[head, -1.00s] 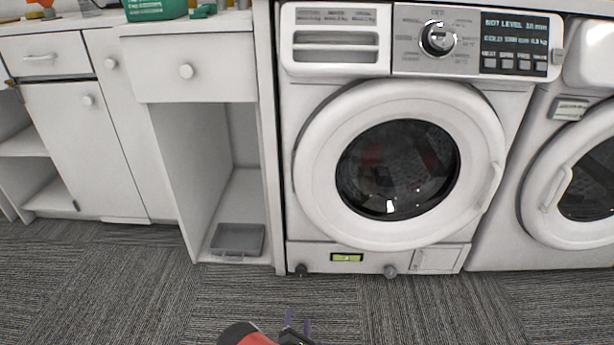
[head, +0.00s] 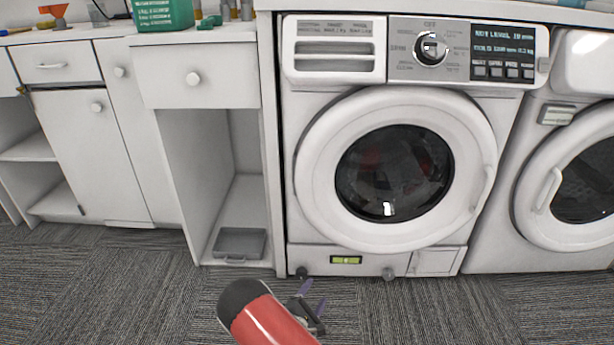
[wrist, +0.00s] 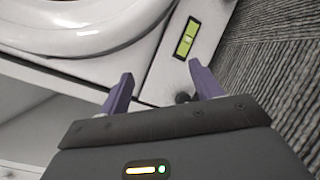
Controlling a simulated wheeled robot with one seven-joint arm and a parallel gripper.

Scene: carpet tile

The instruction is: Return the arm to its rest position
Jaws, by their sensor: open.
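My gripper (head: 314,296) is at the bottom middle of the head view, low in front of the washing machine (head: 300,180), with a red and black part of my arm beside it. In the wrist view, the two purple fingers of my gripper (wrist: 160,88) are spread apart with nothing between them. Beyond the fingers are the machine's lower edge, a dark foot and a yellow-green level (wrist: 187,38). The level also shows on the machine's base in the head view (head: 346,260). The machine's round door is shut, with dark and reddish contents behind the glass.
A second machine (head: 540,250) stands to the right. White cabinets (head: 75,140) are on the left, with an open bay holding a grey tray (head: 240,242). A green box (head: 163,14) sits on the counter. The carpet (head: 450,310) in front is clear.

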